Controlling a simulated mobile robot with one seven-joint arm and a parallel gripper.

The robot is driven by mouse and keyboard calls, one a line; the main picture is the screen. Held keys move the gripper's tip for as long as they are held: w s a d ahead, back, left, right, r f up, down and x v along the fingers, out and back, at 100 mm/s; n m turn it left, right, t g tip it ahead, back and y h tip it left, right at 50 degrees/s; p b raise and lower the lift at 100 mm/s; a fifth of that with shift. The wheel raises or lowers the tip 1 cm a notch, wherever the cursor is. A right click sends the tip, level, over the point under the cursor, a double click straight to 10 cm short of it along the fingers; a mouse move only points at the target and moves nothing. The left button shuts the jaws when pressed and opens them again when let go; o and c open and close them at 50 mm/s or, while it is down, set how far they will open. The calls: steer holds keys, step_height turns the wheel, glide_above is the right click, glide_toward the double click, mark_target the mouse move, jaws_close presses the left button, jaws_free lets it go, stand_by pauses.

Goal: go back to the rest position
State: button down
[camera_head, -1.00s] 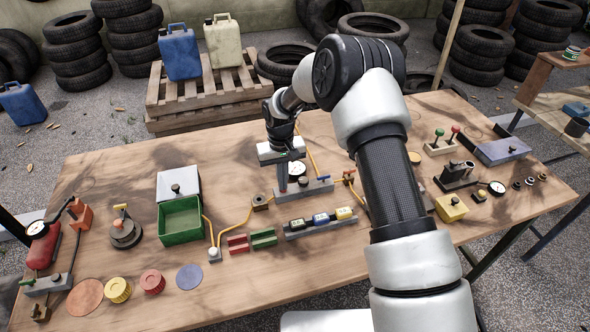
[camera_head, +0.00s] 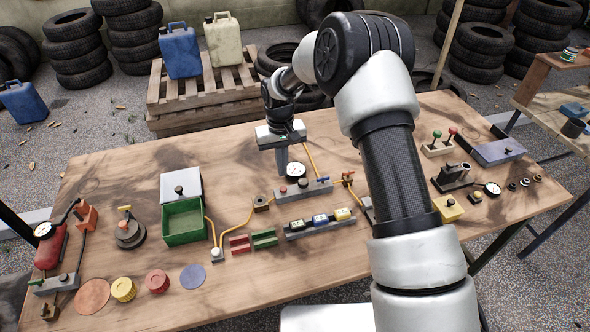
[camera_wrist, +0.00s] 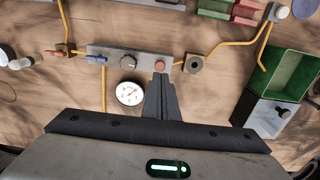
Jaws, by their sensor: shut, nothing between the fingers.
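My gripper (camera_head: 282,170) is shut and empty. It points down above the grey valve block (camera_head: 318,189) in the middle of the wooden table (camera_head: 345,255). In the wrist view my gripper (camera_wrist: 160,78) shows its fingers together, with their tips overlapping the view of the block (camera_wrist: 100,50) beside its red button (camera_wrist: 162,65).
An open green box (camera_head: 183,220) stands left on the table. A yellow hose (camera_head: 232,225) runs across the tabletop.

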steer(key=s+d+r+t, duration=0.1)
steer(key=s+d+r, duration=0.3)
steer(key=r, duration=0.5)
steer(key=s+d+r+m+t, duration=0.1)
steer(key=s+d+r, duration=0.25)
steer(key=r, duration=0.45)
steer(key=s+d+r+t, duration=0.1)
steer(key=s+d+r, duration=0.25)
steer(key=r, duration=0.55)
steer(key=s+d+r+m+t, duration=0.1)
steer(key=s+d+r, duration=0.1)
steer(key=s, duration=0.8)
steer(key=s+d+r+m+t, duration=0.1)
steer(key=s+d+r, duration=0.1)
steer(key=s, duration=0.8)
steer(key=shift+s+d+r+t, duration=0.25)
steer(key=shift+d+t, duration=0.05)
steer(key=shift+d, duration=0.6)
